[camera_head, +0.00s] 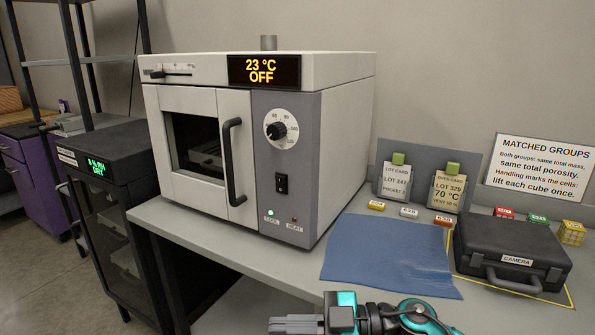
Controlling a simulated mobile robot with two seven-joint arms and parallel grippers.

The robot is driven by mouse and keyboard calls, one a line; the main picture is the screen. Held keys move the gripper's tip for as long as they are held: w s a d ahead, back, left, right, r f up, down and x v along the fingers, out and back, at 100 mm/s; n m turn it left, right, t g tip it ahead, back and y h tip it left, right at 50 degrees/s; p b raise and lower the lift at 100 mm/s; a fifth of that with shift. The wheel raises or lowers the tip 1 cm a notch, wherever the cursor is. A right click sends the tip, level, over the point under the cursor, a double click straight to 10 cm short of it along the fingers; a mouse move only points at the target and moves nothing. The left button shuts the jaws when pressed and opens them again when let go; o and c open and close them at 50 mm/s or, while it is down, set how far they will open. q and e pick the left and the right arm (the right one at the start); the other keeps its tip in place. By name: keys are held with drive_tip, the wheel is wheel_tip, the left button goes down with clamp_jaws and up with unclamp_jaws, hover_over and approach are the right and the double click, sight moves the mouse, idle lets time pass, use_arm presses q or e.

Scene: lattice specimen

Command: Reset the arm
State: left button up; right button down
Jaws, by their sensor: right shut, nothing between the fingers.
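My right gripper (292,325) shows at the bottom edge of the head view, with its grey fingers pointing left and together. Nothing is between the fingers. Part of my teal and black right arm shows behind it, cut off by the frame's bottom edge. The gripper is in front of the blue mat (385,258) and the oven. My left gripper is not in the head view.
A white oven (345,130) reading 23 °C OFF stands on the bench (255,268), its door closed. A black camera case (510,245), lot cards and small coloured blocks lie right. A dark dry cabinet (105,140) stands left.

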drive_tip(key=d+f+m+t+h, duration=0.6)
drive_tip(key=d+m+t+h, duration=0.3)
drive_tip(key=m+t, duration=0.65)
drive_tip(key=s+d+f+m+g+h, duration=0.2)
drive_tip(key=s+d+f+h, duration=0.1)
drive_tip(key=s+d+f, duration=0.2)
drive_tip(key=s+d+f+m+g+h+p, duration=0.1)
drive_tip(key=s+d+f+g+h, duration=0.2)
drive_tip(key=s+d+f, duration=0.2)
wheel_tip(320, 180, down, 5)
drive_tip(key=shift+s+r+m+h, duration=0.15)
drive_tip(key=shift+s+m+h, duration=0.2)
drive_tip(key=shift+s, duration=0.85)
